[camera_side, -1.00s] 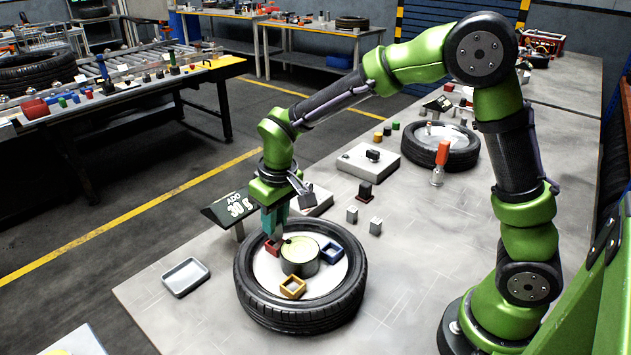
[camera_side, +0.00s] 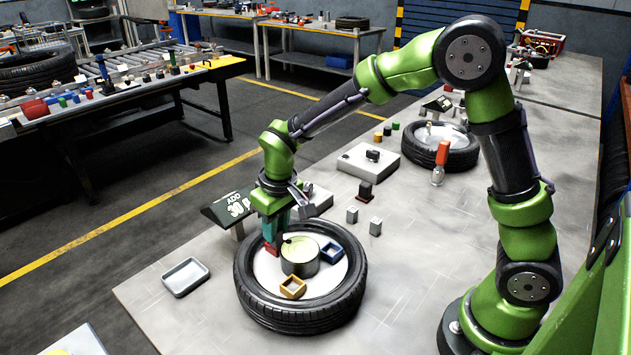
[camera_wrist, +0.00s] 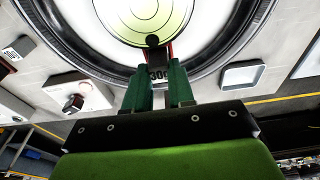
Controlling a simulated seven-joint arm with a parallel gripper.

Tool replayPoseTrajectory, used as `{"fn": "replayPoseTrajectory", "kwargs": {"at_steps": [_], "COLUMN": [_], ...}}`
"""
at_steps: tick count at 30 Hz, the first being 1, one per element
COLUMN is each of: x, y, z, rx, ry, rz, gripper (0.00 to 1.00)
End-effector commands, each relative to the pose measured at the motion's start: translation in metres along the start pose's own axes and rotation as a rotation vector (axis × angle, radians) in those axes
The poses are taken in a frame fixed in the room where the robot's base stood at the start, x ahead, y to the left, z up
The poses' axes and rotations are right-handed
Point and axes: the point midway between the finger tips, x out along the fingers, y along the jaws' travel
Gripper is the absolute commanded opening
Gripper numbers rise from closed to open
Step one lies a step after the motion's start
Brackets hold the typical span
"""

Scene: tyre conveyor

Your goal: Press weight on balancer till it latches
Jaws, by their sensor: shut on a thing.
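The balancer is a black tyre (camera_side: 255,305) lying flat, with a white disc and a round pale-green hub (camera_side: 299,254). Red (camera_side: 270,252), yellow (camera_side: 293,287) and blue (camera_side: 330,252) square sockets stand around the hub. My gripper (camera_side: 274,240) points down at the red socket and hides much of it. In the wrist view, my green fingers (camera_wrist: 159,88) are shut on a small weight (camera_wrist: 158,74) with a dark marking that looks like 30. Some red shows just behind it. I cannot tell how deep the weight sits in the socket.
A sign (camera_side: 228,209) reading ADD 30 g stands behind the tyre. An empty grey tray (camera_side: 185,277) lies to the left. Small grey blocks (camera_side: 375,226) stand to the right, and a second tyre (camera_side: 440,155) lies farther back.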

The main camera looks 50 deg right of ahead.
Motion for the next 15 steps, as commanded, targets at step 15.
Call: {"fn": "replayPoseTrajectory", "kwargs": {"at_steps": [15], "x": [0.0037], "y": [0.0], "z": [0.0006], "rx": [0.0], "ry": [0.0], "rz": [0.0], "gripper": [0.0]}}
